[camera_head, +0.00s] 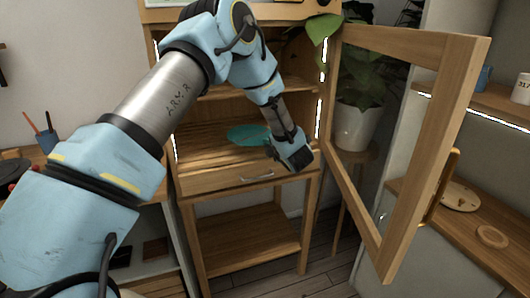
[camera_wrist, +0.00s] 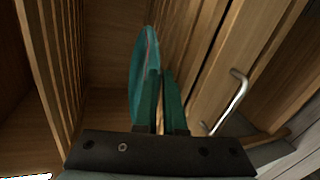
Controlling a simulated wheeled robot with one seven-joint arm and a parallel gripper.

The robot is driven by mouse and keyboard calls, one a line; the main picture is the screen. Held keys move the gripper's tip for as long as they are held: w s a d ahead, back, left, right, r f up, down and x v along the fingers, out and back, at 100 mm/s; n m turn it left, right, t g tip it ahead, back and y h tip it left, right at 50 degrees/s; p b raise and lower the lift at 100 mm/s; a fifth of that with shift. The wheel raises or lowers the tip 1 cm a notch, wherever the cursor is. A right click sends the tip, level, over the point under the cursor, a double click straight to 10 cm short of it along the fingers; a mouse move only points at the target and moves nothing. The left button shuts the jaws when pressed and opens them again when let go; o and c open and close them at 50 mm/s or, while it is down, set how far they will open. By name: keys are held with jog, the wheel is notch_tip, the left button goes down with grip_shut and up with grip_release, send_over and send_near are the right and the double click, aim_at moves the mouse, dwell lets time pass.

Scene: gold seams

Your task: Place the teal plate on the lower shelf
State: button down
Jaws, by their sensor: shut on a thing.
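The teal plate (camera_head: 248,134) is inside the open wooden cabinet, at the level of the shelf (camera_head: 195,148) just above the drawer. It looks roughly flat in the head view; I cannot tell whether it touches the shelf. My gripper (camera_head: 288,152) is at the cabinet's front, to the right of the plate, shut on its near edge. In the wrist view the plate (camera_wrist: 141,80) shows nearly edge-on, with a thin reddish line along it, beyond my dark gripper base. The fingertips are hard to tell from the plate there.
A glazed wooden door (camera_head: 440,150) stands open at the right. A drawer with a metal handle (camera_head: 257,176) is below the shelf, and an upper shelf (camera_head: 215,88) is above. A potted plant (camera_head: 356,125) stands behind the door. The bottom board (camera_head: 245,240) is bare.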

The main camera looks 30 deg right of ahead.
jog(key=shift+f+p, duration=0.65)
jog(key=shift+f, duration=1.55)
jog(key=shift+f, duration=0.15)
jog(key=c, duration=1)
grip_release()
jog(key=b+v, duration=0.4)
jog(key=v, duration=0.8)
jog(key=shift+b, duration=0.3)
